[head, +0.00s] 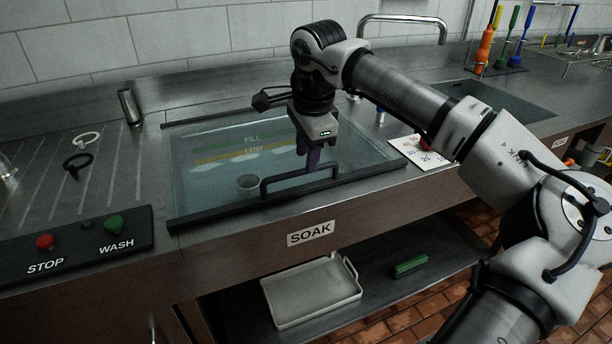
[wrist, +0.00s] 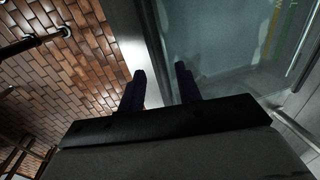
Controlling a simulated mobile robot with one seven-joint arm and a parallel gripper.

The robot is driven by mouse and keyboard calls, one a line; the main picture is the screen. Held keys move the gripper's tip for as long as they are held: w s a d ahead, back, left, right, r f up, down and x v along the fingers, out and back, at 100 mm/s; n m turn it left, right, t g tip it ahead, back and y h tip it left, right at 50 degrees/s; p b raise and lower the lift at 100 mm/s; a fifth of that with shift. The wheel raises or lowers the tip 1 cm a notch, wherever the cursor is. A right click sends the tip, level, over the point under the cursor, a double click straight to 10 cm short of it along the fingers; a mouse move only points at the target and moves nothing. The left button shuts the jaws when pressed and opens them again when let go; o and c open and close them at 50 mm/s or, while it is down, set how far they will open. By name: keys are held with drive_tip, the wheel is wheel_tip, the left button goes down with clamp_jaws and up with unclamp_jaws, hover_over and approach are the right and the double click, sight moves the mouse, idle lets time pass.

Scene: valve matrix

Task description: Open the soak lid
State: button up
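The soak lid (head: 215,170) is a clear glass pane with dark front and side edges. It lies flat and closed over the soak basin in the head view, and its glass also shows in the wrist view (wrist: 220,45). A dark bar handle (head: 285,179) stands up near its front edge. My gripper (head: 312,168) points down over the lid, its dark fingertips overlapping the right half of the handle in the head view. In the wrist view the two fingers (wrist: 160,78) are apart with nothing visible between them. I cannot tell whether they touch the handle.
A SOAK label (head: 310,233) is on the counter front. A panel with STOP (head: 45,241) and WASH (head: 113,222) buttons lies left. A white card (head: 418,152) lies right of the lid. A tray (head: 311,291) sits on the shelf below.

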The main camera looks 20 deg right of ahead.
drive_tip(key=f, duration=0.1)
drive_tip(key=f+b, duration=0.1)
drive_tip(key=shift+w+f, duration=0.3)
drive_tip(key=shift+f, duration=0.1)
clamp_jaws()
